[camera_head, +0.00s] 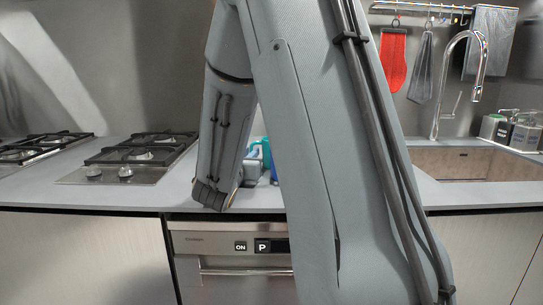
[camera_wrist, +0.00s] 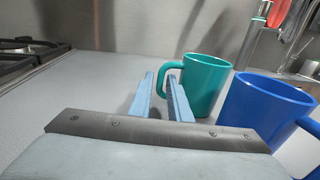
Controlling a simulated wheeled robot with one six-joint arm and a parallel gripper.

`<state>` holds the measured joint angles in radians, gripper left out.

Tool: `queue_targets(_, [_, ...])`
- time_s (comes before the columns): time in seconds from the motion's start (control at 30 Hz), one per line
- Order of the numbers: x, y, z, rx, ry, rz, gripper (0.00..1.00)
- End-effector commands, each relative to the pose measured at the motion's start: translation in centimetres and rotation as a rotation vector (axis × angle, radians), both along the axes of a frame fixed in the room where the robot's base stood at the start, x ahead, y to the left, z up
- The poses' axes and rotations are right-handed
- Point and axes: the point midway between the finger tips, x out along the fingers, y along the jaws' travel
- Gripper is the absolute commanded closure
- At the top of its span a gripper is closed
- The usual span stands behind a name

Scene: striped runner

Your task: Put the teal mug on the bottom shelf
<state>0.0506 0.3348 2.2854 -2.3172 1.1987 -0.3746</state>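The teal mug (camera_wrist: 207,82) stands upright on the grey counter, its handle turned left toward my gripper. My gripper (camera_wrist: 161,76) is open and empty, its two pale blue fingers apart. The handle's outer edge shows between and beyond the fingertips, and the right finger overlaps part of the handle. I cannot tell whether they touch. In the head view, only a sliver of the teal mug (camera_head: 266,150) shows behind my arm, which hides most of the gripper area. No bottom shelf can be made out in either view.
A blue mug (camera_wrist: 262,110) stands close at the right of the teal mug. A gas hob (camera_head: 135,155) lies left on the counter (camera_head: 90,195). A sink with a tall tap (camera_head: 440,110) is at the right. An appliance front (camera_head: 230,262) is below the counter.

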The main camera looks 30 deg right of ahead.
Motion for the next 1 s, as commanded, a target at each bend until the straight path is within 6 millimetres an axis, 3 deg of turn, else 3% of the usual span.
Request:
queue_targets(0.07, [0.0,0.0,0.0,0.0,0.0,0.0,0.83])
queue_targets(0.2, [0.0,0.0,0.0,0.0,0.0,0.0,1.0])
queue_targets(0.63, [0.0,0.0,0.5,-0.001,-0.002,-0.001,1.0])
queue_targets(1.0, [0.0,0.0,7.0,-0.001,-0.006,-0.001,1.0])
